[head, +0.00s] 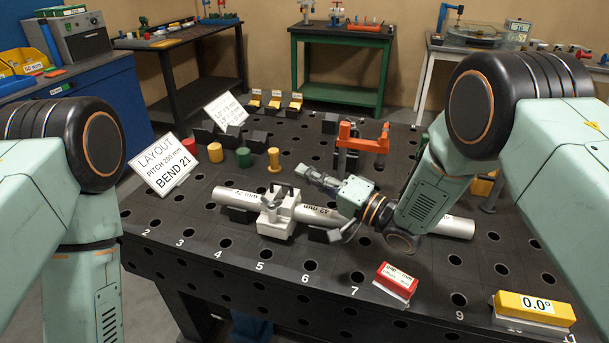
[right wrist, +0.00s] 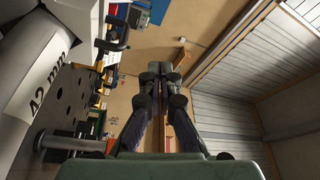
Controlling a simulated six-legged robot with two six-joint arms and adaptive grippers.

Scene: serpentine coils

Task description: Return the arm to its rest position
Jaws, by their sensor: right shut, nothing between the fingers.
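My right arm comes in from the right, and its gripper (head: 304,172) points left above the silver pipe, its dark fingers closed and empty. In the right wrist view the closed fingers (right wrist: 165,75) point toward the wall, with nothing between them. My left arm (head: 90,170) hangs at the left edge, bent downward; its gripper is out of the picture. The silver pipe (head: 455,226) lies across the black table on dark supports, partly hidden by my right wrist. It also shows large at the upper left in the right wrist view (right wrist: 40,95).
The black holed table (head: 300,268) carries a silver clamp (head: 275,212) around the pipe, an orange clamp frame (head: 362,142), a red block (head: 396,281) and a yellow level (head: 533,308). Green and yellow cylinders (head: 244,157) stand behind the pipe. A sign (head: 163,163) stands at left.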

